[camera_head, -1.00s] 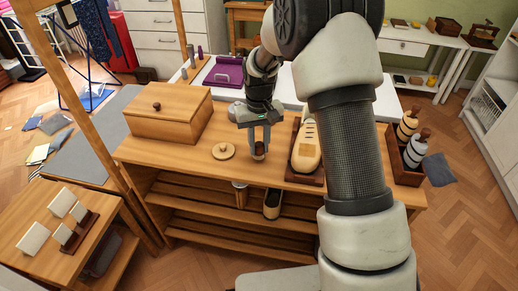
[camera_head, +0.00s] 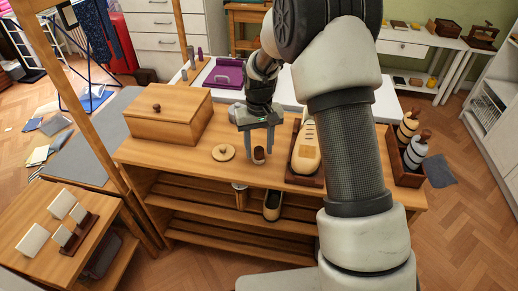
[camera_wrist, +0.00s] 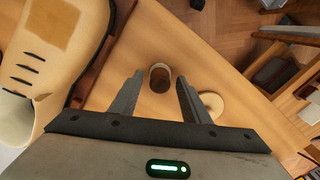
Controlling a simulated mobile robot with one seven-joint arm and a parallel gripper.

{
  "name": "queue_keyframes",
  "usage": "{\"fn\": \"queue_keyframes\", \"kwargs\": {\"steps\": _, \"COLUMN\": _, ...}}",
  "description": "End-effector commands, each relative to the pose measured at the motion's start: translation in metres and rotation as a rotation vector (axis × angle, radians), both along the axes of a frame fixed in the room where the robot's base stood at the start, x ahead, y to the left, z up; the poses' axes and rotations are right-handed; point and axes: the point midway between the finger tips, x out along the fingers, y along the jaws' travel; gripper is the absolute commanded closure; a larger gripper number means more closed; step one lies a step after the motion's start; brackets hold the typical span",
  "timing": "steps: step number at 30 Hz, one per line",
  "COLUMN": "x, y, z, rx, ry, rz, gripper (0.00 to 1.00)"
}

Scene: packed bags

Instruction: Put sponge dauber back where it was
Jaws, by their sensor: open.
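The likely sponge dauber is a small cylinder with a dark brown top and a pale band (camera_head: 259,155). It stands upright on the wooden bench top (camera_head: 200,160), and also shows in the wrist view (camera_wrist: 160,78). My gripper (camera_head: 259,153) is open, pointing down, with one finger on each side of the dauber. In the wrist view, gaps show between the dauber and both fingertips (camera_wrist: 160,78).
A shoe on a dark stand (camera_head: 305,150) is close on the right. A lidded wooden box (camera_head: 168,115) stands at the back left. A dark wooden holder with brushes (camera_head: 406,165) is at the right end. The bench's front edge is just before the dauber.

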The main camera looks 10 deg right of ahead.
Motion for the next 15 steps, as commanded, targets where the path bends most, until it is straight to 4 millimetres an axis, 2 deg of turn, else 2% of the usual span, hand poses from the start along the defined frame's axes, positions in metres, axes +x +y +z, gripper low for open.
{"fn": "queue_keyframes", "kwargs": {"steps": 9, "x": 0.001, "y": 0.000, "z": 0.069, "rx": 0.001, "ry": -0.004, "rz": 0.000, "gripper": 0.57}}
{"fn": "queue_keyframes", "kwargs": {"steps": 15, "x": 0.001, "y": 0.000, "z": 0.102, "rx": 0.000, "ry": -0.003, "rz": 0.000, "gripper": 0.57}}
